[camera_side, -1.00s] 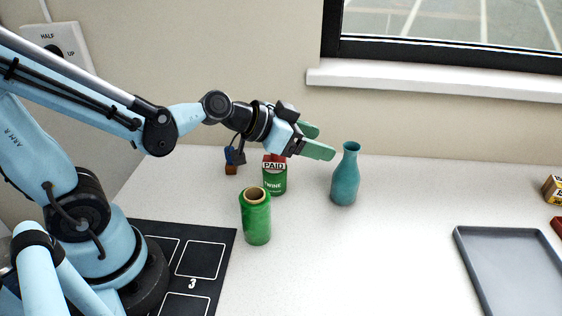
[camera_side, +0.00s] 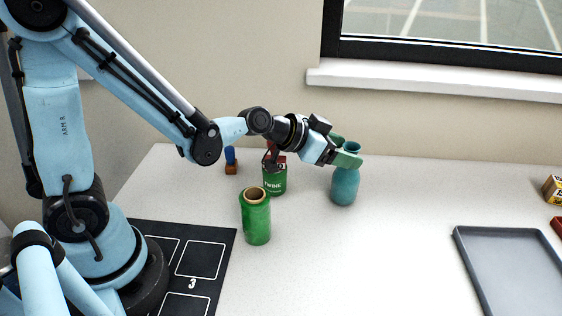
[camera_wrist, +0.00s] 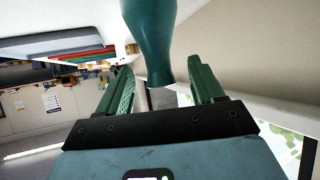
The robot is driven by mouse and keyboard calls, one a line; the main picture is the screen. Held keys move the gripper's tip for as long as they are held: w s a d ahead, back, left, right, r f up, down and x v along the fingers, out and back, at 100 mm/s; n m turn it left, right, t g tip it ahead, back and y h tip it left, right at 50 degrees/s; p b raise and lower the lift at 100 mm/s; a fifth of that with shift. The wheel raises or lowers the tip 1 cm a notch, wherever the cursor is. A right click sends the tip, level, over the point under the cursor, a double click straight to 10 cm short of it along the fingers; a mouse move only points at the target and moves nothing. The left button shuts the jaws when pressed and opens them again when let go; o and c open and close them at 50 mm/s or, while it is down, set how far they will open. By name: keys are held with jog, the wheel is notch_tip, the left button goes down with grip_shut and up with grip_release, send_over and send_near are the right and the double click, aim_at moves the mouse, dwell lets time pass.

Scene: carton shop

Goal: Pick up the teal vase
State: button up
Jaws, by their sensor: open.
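The teal vase (camera_side: 344,187) stands upright on the white table, with a wide body and a narrow neck. In the side view the green fingers of my gripper (camera_side: 350,151) are at its neck and hide part of it. In the wrist view the vase (camera_wrist: 152,35) appears upside down, with its neck and mouth between the fingers of my gripper (camera_wrist: 161,65). The fingers are spread, with a gap on each side of the neck. Nothing is held.
A green spool (camera_side: 257,222) and a green twine can (camera_side: 275,182) stand left of the vase. A small brown block with a blue top (camera_side: 231,166) is behind them. A grey tray (camera_side: 470,258) lies at right. The table between vase and tray is clear.

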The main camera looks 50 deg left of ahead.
jog(key=shift+x, duration=2.3)
grip_shut()
